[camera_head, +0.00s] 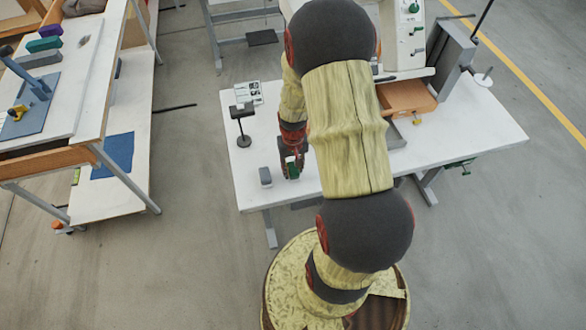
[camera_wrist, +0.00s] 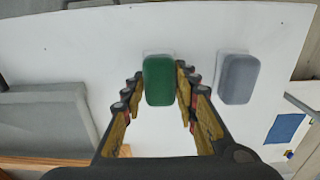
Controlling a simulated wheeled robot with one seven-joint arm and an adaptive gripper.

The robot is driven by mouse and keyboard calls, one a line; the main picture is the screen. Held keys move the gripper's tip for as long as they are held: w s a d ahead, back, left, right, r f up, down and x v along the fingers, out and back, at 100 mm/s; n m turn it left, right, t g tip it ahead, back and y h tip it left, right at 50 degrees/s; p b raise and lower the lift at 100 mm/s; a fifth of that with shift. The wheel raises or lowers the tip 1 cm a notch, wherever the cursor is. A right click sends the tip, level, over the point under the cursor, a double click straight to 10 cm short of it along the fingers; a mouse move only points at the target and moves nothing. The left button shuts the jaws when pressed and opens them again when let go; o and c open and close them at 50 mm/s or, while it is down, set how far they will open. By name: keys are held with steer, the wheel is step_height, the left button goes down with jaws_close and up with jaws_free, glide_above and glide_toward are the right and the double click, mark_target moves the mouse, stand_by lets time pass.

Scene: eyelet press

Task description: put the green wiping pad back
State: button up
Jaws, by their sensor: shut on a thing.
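The green wiping pad (camera_head: 291,169) is at my gripper (camera_head: 290,160), near the front left part of the white table (camera_head: 254,126). In the wrist view the green pad (camera_wrist: 159,80) sits between the two fingertips of my gripper (camera_wrist: 159,84), which is shut on it. Its long side runs along the fingers. The pad is over the white table top; I cannot tell whether it touches the surface. A grey pad (camera_head: 265,176) stands just left of it in the head view. In the wrist view the grey pad (camera_wrist: 237,78) is to the right, apart from the fingers.
A black stand (camera_head: 242,124) and a printed card (camera_head: 248,92) are further back on the table. A separate bench (camera_head: 82,73) at the left holds several coloured pads.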

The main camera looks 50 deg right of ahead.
mark_target(293, 168)
steer(key=shift+f, duration=0.1)
steer(key=o, duration=1)
steer(key=w+a+r+n+t+p, duration=0.1)
steer(key=a+r, duration=0.2)
steer(key=r, duration=0.6)
steer(key=a+r+n+p, duration=0.1)
steer(key=a+r, duration=0.2)
steer(key=r, duration=0.6)
steer(key=w+a+r+n+t+p, duration=0.1)
steer(key=a+r, duration=0.3)
steer(key=r, duration=0.5)
steer(key=s+a+r+n+t, duration=0.1)
steer(key=s+a+r, duration=0.2)
steer(key=a+r, duration=0.1)
steer(key=s+a+r+n+t, duration=0.1)
steer(key=s+a+r, duration=0.2)
steer(key=a+r, duration=0.1)
steer(key=s+a+r+n+t, duration=0.1)
steer(key=s+a+r, duration=0.2)
steer(key=a+r, duration=0.1)
steer(key=shift+s+a+r+t, duration=0.3)
steer(key=shift+a+r, duration=0.05)
steer(key=shift+r, duration=0.3)
